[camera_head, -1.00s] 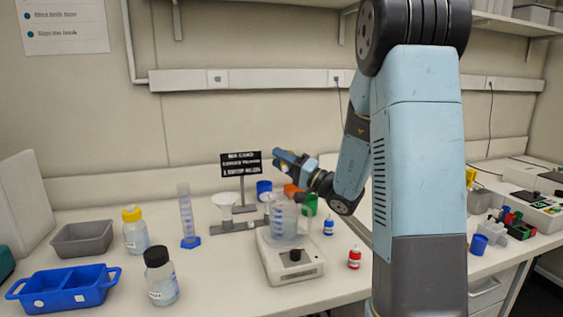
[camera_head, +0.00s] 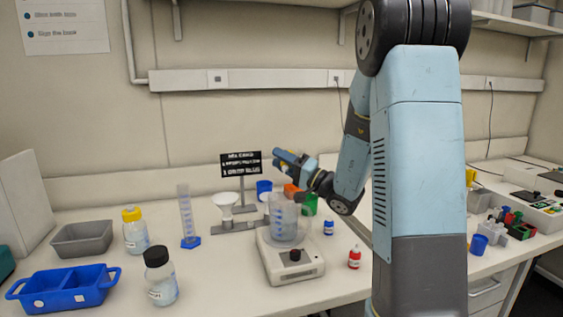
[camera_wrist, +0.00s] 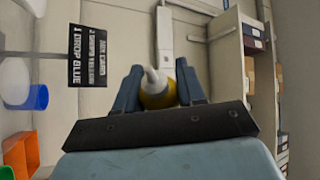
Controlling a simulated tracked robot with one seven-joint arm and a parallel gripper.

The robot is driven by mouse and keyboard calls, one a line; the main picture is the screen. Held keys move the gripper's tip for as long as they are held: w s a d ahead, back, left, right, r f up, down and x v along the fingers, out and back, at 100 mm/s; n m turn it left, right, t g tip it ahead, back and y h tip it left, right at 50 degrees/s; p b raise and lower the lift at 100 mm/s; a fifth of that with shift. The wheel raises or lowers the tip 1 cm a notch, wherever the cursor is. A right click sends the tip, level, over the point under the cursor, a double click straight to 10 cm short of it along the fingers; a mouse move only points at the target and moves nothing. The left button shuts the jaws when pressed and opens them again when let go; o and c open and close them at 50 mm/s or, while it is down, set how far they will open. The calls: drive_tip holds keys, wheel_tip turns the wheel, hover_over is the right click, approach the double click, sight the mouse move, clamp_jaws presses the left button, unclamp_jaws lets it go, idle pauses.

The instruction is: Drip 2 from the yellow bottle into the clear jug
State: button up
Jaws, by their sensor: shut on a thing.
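My gripper (camera_wrist: 159,88) is shut on the small yellow bottle (camera_wrist: 158,97), whose white nozzle points up in the wrist view. In the head view my gripper (camera_head: 290,160) is above the clear jug (camera_head: 283,220), apart from it; the bottle is hardly visible there. The jug has blue markings and stands upright on a white device with a dark knob (camera_head: 294,255). I cannot make out any drop or liquid level. A black card (camera_head: 241,165) behind reads "mix card" with drop counts; it also shows in the wrist view (camera_wrist: 93,57).
A blue dropper bottle (camera_head: 328,228) and a red one (camera_head: 354,258) stand right of the device. Left are a cylinder (camera_head: 187,215), yellow-capped bottle (camera_head: 134,230), black-capped bottle (camera_head: 160,277) and trays.

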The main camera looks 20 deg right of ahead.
idle(0.4)
drive_tip(key=shift+r+m+t+h, duration=0.2)
drive_tip(key=shift+m+h, duration=0.35)
drive_tip(key=shift+m, duration=0.55)
drive_tip(key=shift+r+m+t+h, duration=0.1)
drive_tip(key=shift+r+m+h, duration=0.35)
drive_tip(key=shift+m, duration=0.65)
drive_tip(key=shift+f, duration=0.15)
drive_tip(key=shift+w+d+f+m+h, duration=0.1)
drive_tip(key=shift+w+f+m+h, duration=0.15)
drive_tip(key=shift+m, duration=0.3)
drive_tip(key=shift+w+d+f+m+h, duration=0.15)
drive_tip(key=shift+f+m, duration=0.15)
drive_tip(key=shift+m, duration=0.25)
drive_tip(key=shift+w+d+f+m+h, duration=0.2)
drive_tip(key=shift+w+d+m+h, duration=0.15)
drive_tip(key=shift+w+m, duration=0.3)
drive_tip(key=shift+w+d+f+m+h, duration=0.2)
drive_tip(key=shift+w+d+m, duration=0.25)
drive_tip(key=shift+w, duration=0.3)
drive_tip(key=shift+w+d+f+m+g+h, duration=0.2)
drive_tip(key=shift+w+d+m+g, duration=0.15)
drive_tip(key=shift+w+m, duration=0.15)
drive_tip(key=shift+w+d+f+m+g+h, duration=0.1)
drive_tip(key=shift+w+d+f+m+g, duration=0.1)
drive_tip(key=shift+w+m+g, duration=0.2)
drive_tip(key=shift+r, duration=0.1)
